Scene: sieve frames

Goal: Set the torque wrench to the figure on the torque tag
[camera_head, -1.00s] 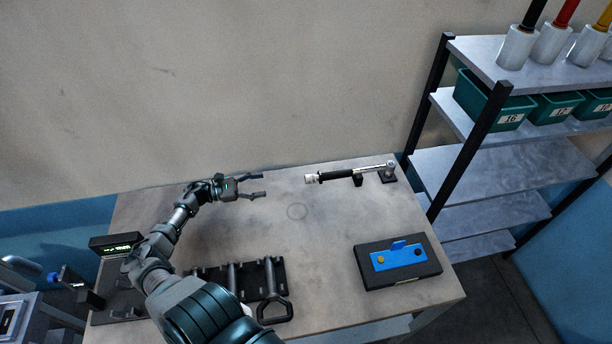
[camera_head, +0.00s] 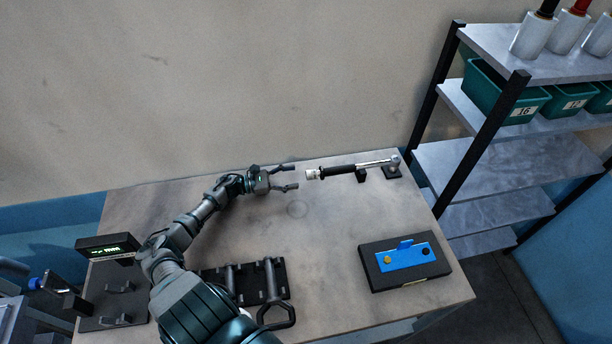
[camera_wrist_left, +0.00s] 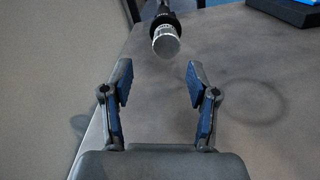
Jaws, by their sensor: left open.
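The torque wrench (camera_head: 345,169) lies along the back of the workbench on small black supports, its black grip and silver end knob (camera_head: 312,174) pointing left. My left gripper (camera_head: 294,177) is open and empty, just left of the knob and apart from it. In the left wrist view the knob (camera_wrist_left: 166,42) shows ahead of the open fingers (camera_wrist_left: 160,85), roughly between them but beyond the tips. No torque tag can be made out. A display box (camera_head: 107,246) with green figures stands at the left; its figures are too small to read. My right gripper is not in view.
A dark case with a blue plate (camera_head: 405,257) sits at the front right of the workbench (camera_head: 330,235). A black rack with grey bars (camera_head: 250,285) is at the front. Shelving with green bins (camera_head: 500,95) stands at the right. The bench middle is clear.

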